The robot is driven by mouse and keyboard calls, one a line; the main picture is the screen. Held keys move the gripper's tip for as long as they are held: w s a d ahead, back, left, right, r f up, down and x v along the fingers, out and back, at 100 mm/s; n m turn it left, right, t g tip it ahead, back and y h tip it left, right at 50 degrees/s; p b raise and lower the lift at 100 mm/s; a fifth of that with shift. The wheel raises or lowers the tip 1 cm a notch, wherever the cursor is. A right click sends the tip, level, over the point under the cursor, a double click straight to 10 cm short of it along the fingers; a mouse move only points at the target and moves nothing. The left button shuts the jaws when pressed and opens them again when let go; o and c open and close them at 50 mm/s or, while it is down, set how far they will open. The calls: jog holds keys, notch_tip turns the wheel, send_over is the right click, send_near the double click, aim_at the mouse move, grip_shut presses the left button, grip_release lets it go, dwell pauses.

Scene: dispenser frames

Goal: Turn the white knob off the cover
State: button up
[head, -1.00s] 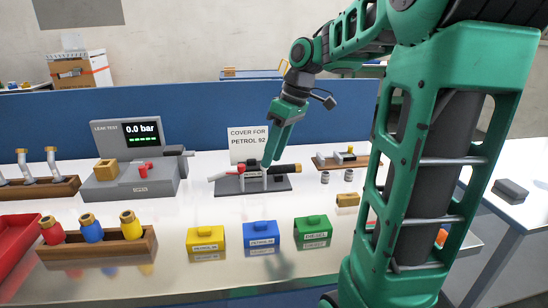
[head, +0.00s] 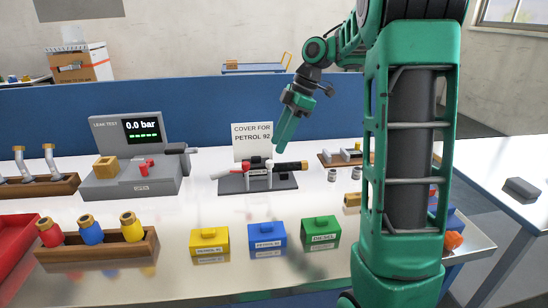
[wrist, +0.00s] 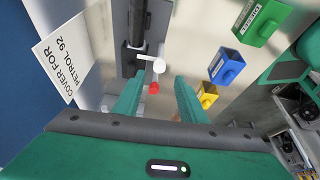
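A fuel nozzle (head: 284,166) with a black grip lies across two white uprights on a dark stand (head: 228,186). The white knob (wrist: 158,66) shows in the wrist view as a round white end on a short stem, beside a red part (wrist: 153,88). My gripper (head: 279,144) is above the nozzle and apart from it in the head view. In the wrist view its two green fingers (wrist: 155,84) are spread, with nothing gripped between them. The knob lies just beyond the fingertips. In the head view the knob is too small to make out clearly.
A white sign (head: 252,132) reading "COVER FOR PETROL 92" stands behind. The leak tester (head: 135,165) is left. Two small metal cylinders (head: 332,175) stand right. Open table lies between stand and blocks.

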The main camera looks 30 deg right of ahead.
aim_at(270, 162)
jog(key=shift+x, duration=3.15)
jog(key=shift+d, duration=0.1)
